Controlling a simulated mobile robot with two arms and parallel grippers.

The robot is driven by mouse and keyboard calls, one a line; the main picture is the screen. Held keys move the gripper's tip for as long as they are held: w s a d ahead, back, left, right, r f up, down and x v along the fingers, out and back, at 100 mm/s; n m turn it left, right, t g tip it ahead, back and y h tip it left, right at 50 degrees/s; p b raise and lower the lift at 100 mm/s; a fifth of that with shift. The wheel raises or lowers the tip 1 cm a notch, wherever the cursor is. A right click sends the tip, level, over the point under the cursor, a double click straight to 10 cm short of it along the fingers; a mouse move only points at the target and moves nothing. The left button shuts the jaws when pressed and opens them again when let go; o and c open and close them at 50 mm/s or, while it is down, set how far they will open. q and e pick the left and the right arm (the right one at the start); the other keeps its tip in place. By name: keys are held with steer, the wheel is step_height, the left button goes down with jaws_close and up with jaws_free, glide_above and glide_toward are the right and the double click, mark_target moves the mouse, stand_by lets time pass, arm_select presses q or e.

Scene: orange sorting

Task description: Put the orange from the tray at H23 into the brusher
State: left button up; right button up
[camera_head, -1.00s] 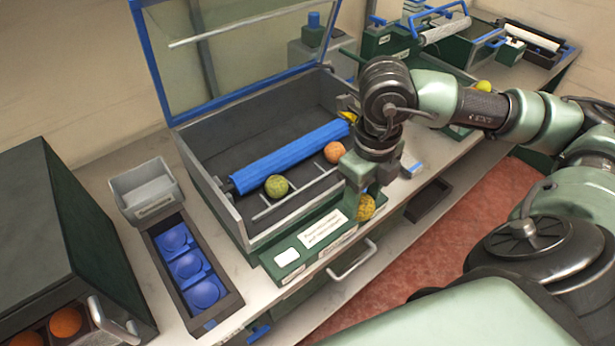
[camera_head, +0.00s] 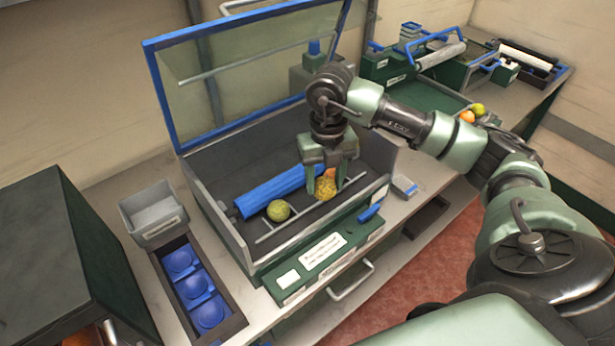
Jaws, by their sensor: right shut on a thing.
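The brusher (camera_head: 215,213) is a grey open-topped box with a blue roller (camera_head: 270,192) and a raised clear lid in a blue frame. My right gripper (camera_head: 326,184) points down inside it, shut on a mottled yellow-orange fruit (camera_head: 325,191). This held fruit is low over the rails in front of the roller; I cannot tell whether it touches them. A green fruit (camera_head: 278,211) lies on the rails to its left. Another orange fruit behind the held one is mostly hidden by the gripper. My left gripper is not in view. I cannot tell which tray is H23.
A dark holder (camera_head: 238,322) with blue cups and a grey bin (camera_head: 150,212) stand left of the brusher. A dark green cabinet (camera_head: 60,265) is at far left. Green-and-blue equipment (camera_head: 425,62) and loose fruits (camera_head: 478,109) are at the back right. The raised lid stands behind my gripper.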

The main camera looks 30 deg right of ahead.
steer(key=w+p, duration=0.2)
steer(key=w, duration=0.4)
steer(key=f, duration=0.2)
steer(key=f+p, duration=0.1)
steer(key=f, duration=0.1)
steer(key=f+p, duration=0.1)
steer(key=f, duration=0.1)
steer(key=shift+s+a+f, duration=0.15)
steer(key=shift+s+a, duration=0.05)
steer(key=shift+a, duration=0.05)
steer(key=shift+w+f+p, duration=0.15)
steer(key=shift+w+p, duration=0.05)
steer(key=shift+p, duration=0.35)
steer(key=shift+w+f, duration=0.1)
steer(key=shift+f, duration=0.1)
steer(key=shift+f, duration=0.1)
